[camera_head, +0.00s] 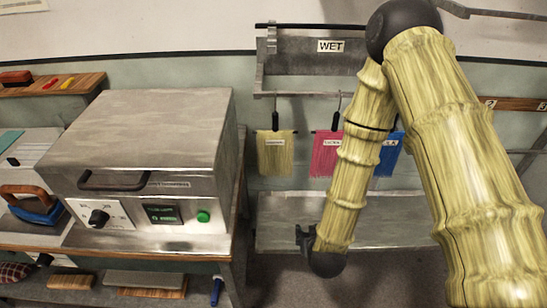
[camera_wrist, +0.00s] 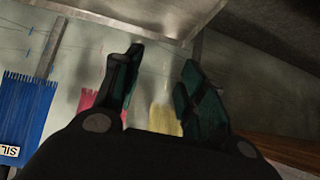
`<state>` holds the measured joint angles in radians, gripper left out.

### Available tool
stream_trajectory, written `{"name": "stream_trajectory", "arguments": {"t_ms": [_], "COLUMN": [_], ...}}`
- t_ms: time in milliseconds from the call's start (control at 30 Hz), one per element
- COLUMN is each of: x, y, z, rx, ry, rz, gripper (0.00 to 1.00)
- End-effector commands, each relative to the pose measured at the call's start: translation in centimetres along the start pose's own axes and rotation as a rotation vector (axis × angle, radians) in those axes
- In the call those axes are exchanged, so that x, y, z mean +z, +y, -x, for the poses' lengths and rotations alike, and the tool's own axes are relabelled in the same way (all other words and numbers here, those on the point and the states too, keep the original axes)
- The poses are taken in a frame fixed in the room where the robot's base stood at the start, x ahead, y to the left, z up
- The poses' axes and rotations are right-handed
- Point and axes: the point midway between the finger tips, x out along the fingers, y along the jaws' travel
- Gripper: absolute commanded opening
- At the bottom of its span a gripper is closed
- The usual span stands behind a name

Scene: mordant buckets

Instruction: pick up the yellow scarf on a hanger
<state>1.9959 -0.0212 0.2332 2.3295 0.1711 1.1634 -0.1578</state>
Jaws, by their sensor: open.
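The yellow scarf (camera_head: 276,155) hangs from a dark hanger on the rack, leftmost of three scarves in the head view. In the wrist view the yellow scarf (camera_wrist: 164,119) shows blurred in the gap between my fingers, its lower part hidden by my gripper body. My gripper (camera_wrist: 162,60) is open, with nothing between its fingers. In the head view my gripper (camera_head: 305,238) is partly hidden by my arm, below and to the right of the scarf and apart from it.
A pink scarf (camera_head: 325,158) and a blue scarf (camera_head: 388,160) hang to the right, partly behind my arm. A rack labelled WET (camera_head: 330,46) is above, and a metal shelf (camera_head: 285,228) below. A steel machine (camera_head: 150,130) stands on the left bench.

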Motion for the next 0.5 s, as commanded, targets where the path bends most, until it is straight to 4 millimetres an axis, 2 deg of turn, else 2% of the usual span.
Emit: {"name": "stream_trajectory", "arguments": {"t_ms": [33, 100, 200, 300, 333, 400, 500], "x": [-4.2, -9.7, -16.6, -21.8, -23.0, -25.2, -27.1], "y": [-1.6, -3.7, -6.2, -8.3, -8.7, -9.6, -10.3], "z": [-0.5, -0.2, 1.1, 3.0, 3.5, 4.6, 5.7], "rx": [-0.002, 0.005, 0.021, 0.039, 0.045, 0.055, 0.065], "ry": [0.109, 0.253, 0.437, 0.580, 0.614, 0.677, 0.732], "rz": [0.006, 0.013, 0.016, 0.014, 0.013, 0.012, 0.008], "gripper": [0.41, 0.41, 0.41, 0.41, 0.41, 0.41, 0.41]}}
